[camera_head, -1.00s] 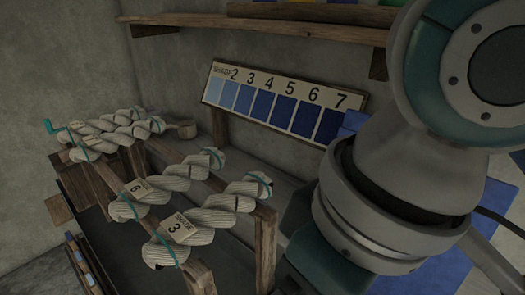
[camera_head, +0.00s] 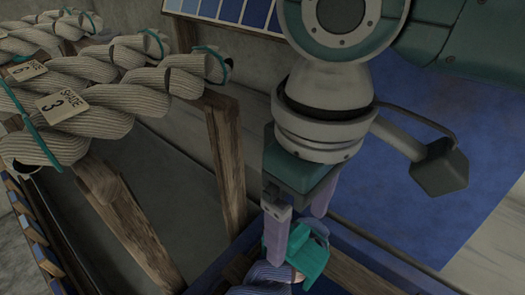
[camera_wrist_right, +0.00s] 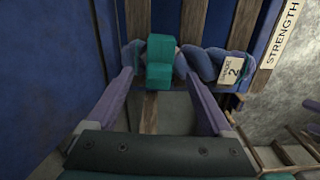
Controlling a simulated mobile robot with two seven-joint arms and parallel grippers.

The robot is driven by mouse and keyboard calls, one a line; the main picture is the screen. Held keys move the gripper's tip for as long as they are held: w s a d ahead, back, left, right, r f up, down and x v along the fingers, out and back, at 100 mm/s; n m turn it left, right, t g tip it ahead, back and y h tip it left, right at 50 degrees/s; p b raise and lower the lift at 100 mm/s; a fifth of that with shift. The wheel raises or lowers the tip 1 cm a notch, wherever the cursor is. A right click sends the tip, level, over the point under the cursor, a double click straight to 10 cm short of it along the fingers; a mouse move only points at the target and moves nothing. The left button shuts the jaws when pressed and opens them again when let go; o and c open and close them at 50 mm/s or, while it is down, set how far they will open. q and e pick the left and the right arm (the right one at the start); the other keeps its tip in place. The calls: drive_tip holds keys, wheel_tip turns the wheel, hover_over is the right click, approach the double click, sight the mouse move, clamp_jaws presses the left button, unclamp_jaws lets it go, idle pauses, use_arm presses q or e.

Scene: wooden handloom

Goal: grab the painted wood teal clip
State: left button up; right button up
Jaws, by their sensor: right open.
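The teal clip (camera_head: 313,262) is a chunky blue-green piece at the bottom of the head view, on a blue-grey twisted yarn skein (camera_head: 262,276). In the right wrist view the clip (camera_wrist_right: 160,62) sits on the skein (camera_wrist_right: 203,64), at top centre. My right gripper (camera_head: 297,235) points down at the clip with its purple fingers apart. In the wrist view the fingers (camera_wrist_right: 158,72) reach up on either side of the clip, with gaps beside it. I cannot tell whether a fingertip touches the skein.
Pale twisted skeins (camera_head: 110,75) with a number 3 tag lie across wooden posts (camera_head: 226,150) at the left. A blue cloth (camera_head: 440,150) lies at the right. A shade board (camera_head: 230,12) stands behind. In the wrist view, a tag reading 2 (camera_wrist_right: 232,69) hangs on the skein.

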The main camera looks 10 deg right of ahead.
sight(298, 234)
drive_tip(key=shift+f+b, duration=0.3)
drive_tip(key=shift+f, duration=1.25)
drive_tip(key=shift+c, duration=0.3)
clamp_jaws()
